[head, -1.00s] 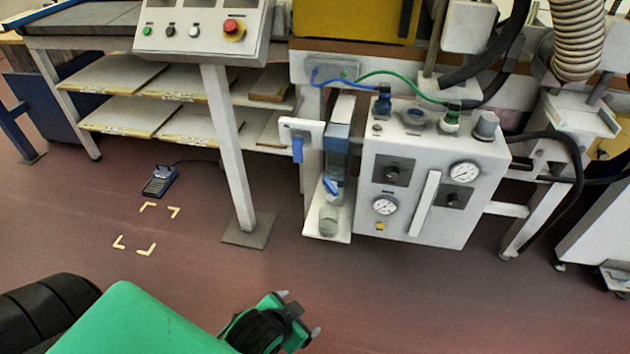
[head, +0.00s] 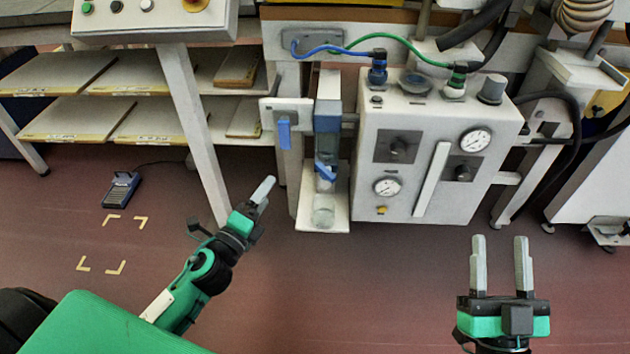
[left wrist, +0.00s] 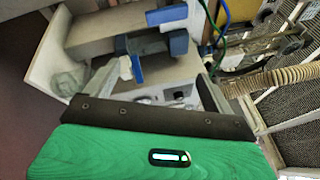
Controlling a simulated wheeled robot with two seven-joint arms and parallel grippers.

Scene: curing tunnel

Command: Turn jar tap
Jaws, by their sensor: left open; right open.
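A clear jar (head: 323,210) stands on a small white shelf (head: 310,225) left of the white gauge box. Above it, a blue tap handle (head: 325,172) sits tilted under a clear and blue-grey column (head: 328,118). In the left wrist view the jar (left wrist: 68,82) is at the left and the blue tap (left wrist: 137,68) near the middle, beyond my fingers. My left gripper (head: 263,190) is open, left of the jar and tap and apart from them in the head view. My right gripper (head: 500,245) is open and empty, pointing up below the gauge box.
A second blue lever (head: 284,132) hangs on a white plate left of the column. The gauge box (head: 430,160) stands right of the jar. A slanted table leg (head: 195,130) is behind my left arm. A foot pedal (head: 121,189) lies on the floor.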

